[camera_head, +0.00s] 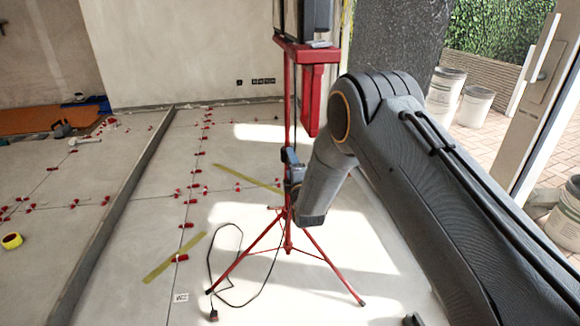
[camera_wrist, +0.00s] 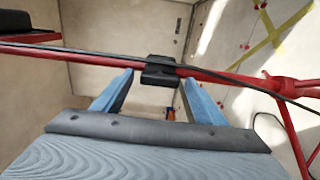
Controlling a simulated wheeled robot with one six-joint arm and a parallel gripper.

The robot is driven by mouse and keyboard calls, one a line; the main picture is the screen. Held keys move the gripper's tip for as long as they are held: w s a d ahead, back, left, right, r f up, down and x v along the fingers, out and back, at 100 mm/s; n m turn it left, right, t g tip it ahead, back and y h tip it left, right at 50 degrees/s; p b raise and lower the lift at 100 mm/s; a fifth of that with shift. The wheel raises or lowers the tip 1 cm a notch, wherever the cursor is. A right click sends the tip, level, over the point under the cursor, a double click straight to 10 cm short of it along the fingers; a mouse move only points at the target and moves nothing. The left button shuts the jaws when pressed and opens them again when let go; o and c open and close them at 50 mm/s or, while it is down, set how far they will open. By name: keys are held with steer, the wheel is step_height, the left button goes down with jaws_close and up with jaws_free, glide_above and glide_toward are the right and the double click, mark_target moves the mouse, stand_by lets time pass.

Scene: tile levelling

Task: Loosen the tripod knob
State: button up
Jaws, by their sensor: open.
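The red tripod (camera_head: 288,236) stands upright on the tiled floor, its legs spread, with a work light at its top. In the wrist view its red pole (camera_wrist: 95,57) runs across the picture. A black clamp piece (camera_wrist: 160,71), which looks like the knob, sits on the pole. My gripper (camera_wrist: 158,77) is open, with its blue fingers either side of the black piece and their tips close to the pole. I cannot tell whether they touch it. In the head view my wrist (camera_head: 312,205) is beside the pole and the knob cannot be made out.
A black cable (camera_head: 222,282) loops on the floor by the tripod's left leg. Red levelling clips (camera_head: 187,225) line the tile joints. Yellow tape strips (camera_head: 174,257) lie left of the tripod. White buckets (camera_head: 445,92) stand outside at the right.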

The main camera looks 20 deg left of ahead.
steer(key=v, duration=0.7)
steer(key=shift+s+p, duration=0.4)
steer(key=shift+p, duration=0.05)
steer(key=shift+d, duration=0.15)
steer(key=s+d+r+m+g+h, duration=0.3)
steer(key=d+r+m, duration=0.2)
steer(key=d, duration=0.4)
steer(key=s+d+r+m+g+h, duration=0.35)
steer(key=d+r+m, duration=0.2)
steer(key=d, duration=0.35)
steer(key=s+d+r+m+g+h, duration=0.1)
steer(key=s+d+r+m+g, duration=0.2)
steer(key=s+d, duration=0.6)
steer(key=s+d+r+m+g+h+p, duration=0.1)
steer(key=s+d+m+g, duration=0.3)
steer(key=s, duration=0.8)
steer(key=s+d+r+m+g+h, duration=0.1)
steer(key=s+d+r+m+g, duration=0.1)
steer(key=s+d+m, duration=0.65)
steer(key=s+d+r+n+p, duration=0.1)
steer(key=d+r+p, duration=0.5)
steer(key=p, duration=0.8)
steer(key=shift+s+d+r, duration=0.2)
steer(key=shift+s+r, duration=0.3)
steer(key=shift+r, duration=0.15)
